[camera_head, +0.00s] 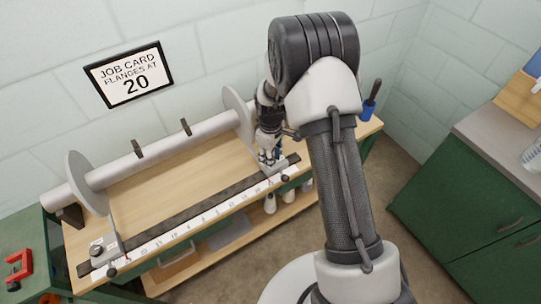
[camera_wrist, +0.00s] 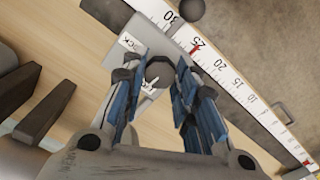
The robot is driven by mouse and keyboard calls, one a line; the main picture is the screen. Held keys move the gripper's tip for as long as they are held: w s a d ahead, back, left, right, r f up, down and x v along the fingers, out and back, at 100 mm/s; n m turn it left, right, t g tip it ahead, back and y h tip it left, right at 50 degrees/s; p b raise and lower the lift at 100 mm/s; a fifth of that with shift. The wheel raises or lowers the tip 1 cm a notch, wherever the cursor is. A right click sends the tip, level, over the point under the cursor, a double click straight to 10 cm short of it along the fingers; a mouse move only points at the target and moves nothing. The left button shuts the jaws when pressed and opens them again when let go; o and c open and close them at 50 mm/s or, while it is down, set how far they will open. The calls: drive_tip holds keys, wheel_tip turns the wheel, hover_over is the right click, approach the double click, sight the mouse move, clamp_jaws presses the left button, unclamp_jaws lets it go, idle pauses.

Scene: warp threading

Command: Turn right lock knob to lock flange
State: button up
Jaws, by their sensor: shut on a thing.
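My gripper (camera_head: 270,154) is at the right end of the ruled rail, pointing down at the right carriage. In the wrist view its blue-padded fingers are on either side of the dark round right lock knob (camera_wrist: 158,71), shut on it. The knob sits on a pale plate (camera_wrist: 130,42) with partly hidden lettering. The right flange (camera_head: 238,108) is a grey disc on the roller, partly behind my arm. The left flange (camera_head: 82,180) stands at the other end, above the left carriage with its dark knob (camera_head: 97,250).
The white ruler (camera_head: 190,227) runs along the bench front; a red mark (camera_wrist: 195,48) shows near its 25. A black ball handle (camera_wrist: 190,11) is near the carriage. The job card (camera_head: 130,75) reads 20.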

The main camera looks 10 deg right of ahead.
drive_tip(key=m, duration=0.9)
drive_tip(key=shift+p, duration=0.4)
drive_tip(key=m, duration=0.3)
drive_tip(key=shift+m, duration=2.2)
drive_tip(key=o, duration=1.1)
drive_tip(key=shift+c, duration=0.2)
drive_tip(key=shift+r, duration=0.1)
wheel_tip(320, 180, up, 12)
